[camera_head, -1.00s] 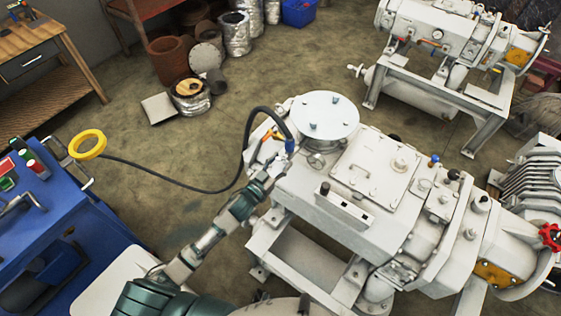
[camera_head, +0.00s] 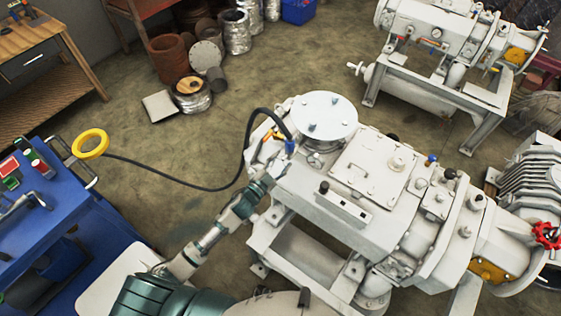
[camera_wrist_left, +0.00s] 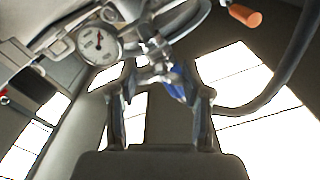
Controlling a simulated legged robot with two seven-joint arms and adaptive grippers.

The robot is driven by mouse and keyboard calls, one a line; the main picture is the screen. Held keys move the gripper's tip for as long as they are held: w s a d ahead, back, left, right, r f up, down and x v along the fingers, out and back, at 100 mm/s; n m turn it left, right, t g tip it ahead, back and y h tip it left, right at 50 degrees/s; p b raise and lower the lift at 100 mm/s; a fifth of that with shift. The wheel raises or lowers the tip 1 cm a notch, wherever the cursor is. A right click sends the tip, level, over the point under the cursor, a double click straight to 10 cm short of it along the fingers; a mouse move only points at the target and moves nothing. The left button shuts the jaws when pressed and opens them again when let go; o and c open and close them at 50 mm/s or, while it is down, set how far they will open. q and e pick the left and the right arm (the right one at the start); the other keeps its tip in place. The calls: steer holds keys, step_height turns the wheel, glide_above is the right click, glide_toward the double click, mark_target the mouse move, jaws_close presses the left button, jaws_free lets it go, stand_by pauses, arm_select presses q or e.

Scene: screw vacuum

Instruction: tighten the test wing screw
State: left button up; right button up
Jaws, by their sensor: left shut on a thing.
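My left gripper (camera_head: 279,168) reaches up from the lower left to the near-left end of the white vacuum pump (camera_head: 345,212), just below its round lid. In the left wrist view the two fingers of my left gripper (camera_wrist_left: 163,78) stand on either side of a small metal part, which I take to be the test wing screw (camera_wrist_left: 158,66). The fingers are shut on it. A blue fitting (camera_wrist_left: 178,88) shows just behind it. In the head view the screw is too small and covered to make out. My right gripper is not in view.
A black hose (camera_head: 247,140) loops from the blue fitting by the lid to a yellow ring (camera_head: 90,143) at the blue cart (camera_head: 90,225). A second pump (camera_head: 440,60) stands behind.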

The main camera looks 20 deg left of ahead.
arm_select(q)
steer(key=shift+f, duration=0.15)
steer(key=o, duration=1.2)
steer(key=shift+s, duration=0.1)
steer(key=shift+s, duration=0.1)
steer(key=v, duration=1.2)
